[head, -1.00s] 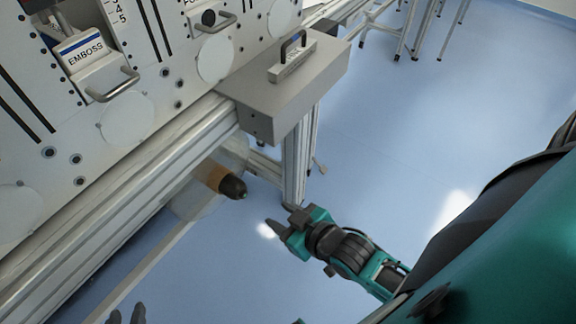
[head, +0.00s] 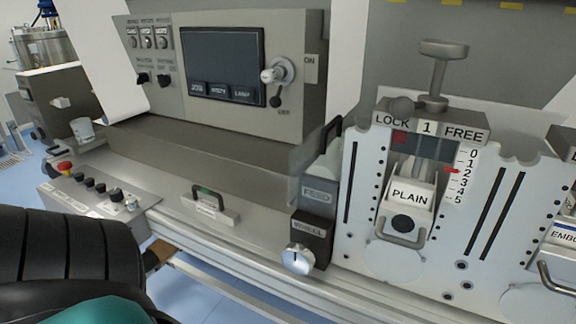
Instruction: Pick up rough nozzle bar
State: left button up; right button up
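A small grey metal bar (head: 222,216) with a dark, partly green handle on top lies on the flat ledge of the machine, left of the middle in the head view. It has a pale label too small to read, so I cannot tell whether it is the rough nozzle bar. Nothing of mine touches it. Neither gripper shows now; only a dark and teal part of my own body fills the lower left corner.
A control box with a dark screen (head: 222,62) stands behind the ledge. A WHEEL block with a silver knob (head: 297,258) and the PLAIN unit (head: 408,200) stand to the right. A button panel (head: 100,197) with a red button is at the left.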

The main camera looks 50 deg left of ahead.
aim_at(218, 211)
jog(key=u, duration=2.1)
jog(key=i+j+z, duration=0.1)
jog(key=j+z, duration=0.25)
jog(key=j, duration=0.65)
jog(key=j+z, duration=0.3)
jog(key=j, duration=0.7)
